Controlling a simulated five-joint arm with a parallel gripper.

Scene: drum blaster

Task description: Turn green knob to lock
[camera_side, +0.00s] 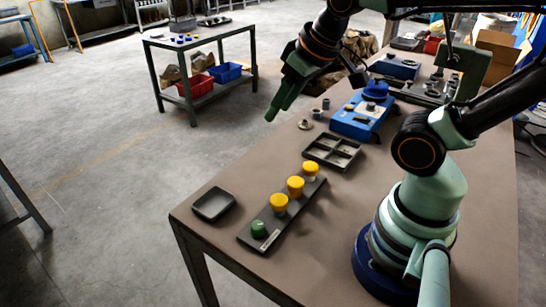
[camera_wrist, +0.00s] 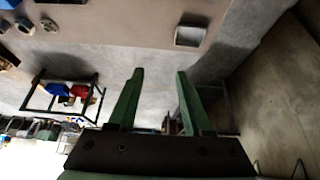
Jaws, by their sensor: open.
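The green knob (camera_side: 258,229) sits at the near end of a dark strip (camera_side: 268,241) on the brown table in the side view. Three yellow knobs (camera_side: 296,186) stand in a row behind it on the same strip. My gripper (camera_side: 271,115) hangs in the air beyond the table's left edge, well above and away from the green knob. In the wrist view my gripper's green fingers (camera_wrist: 159,73) are apart with nothing between them. The green knob cannot be made out in the wrist view.
A small dark tray (camera_side: 213,204) lies left of the strip and shows in the wrist view (camera_wrist: 189,36). A divided tray (camera_side: 332,152) and a blue box (camera_side: 360,121) stand farther back. A side table (camera_side: 200,38) stands apart beyond open floor.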

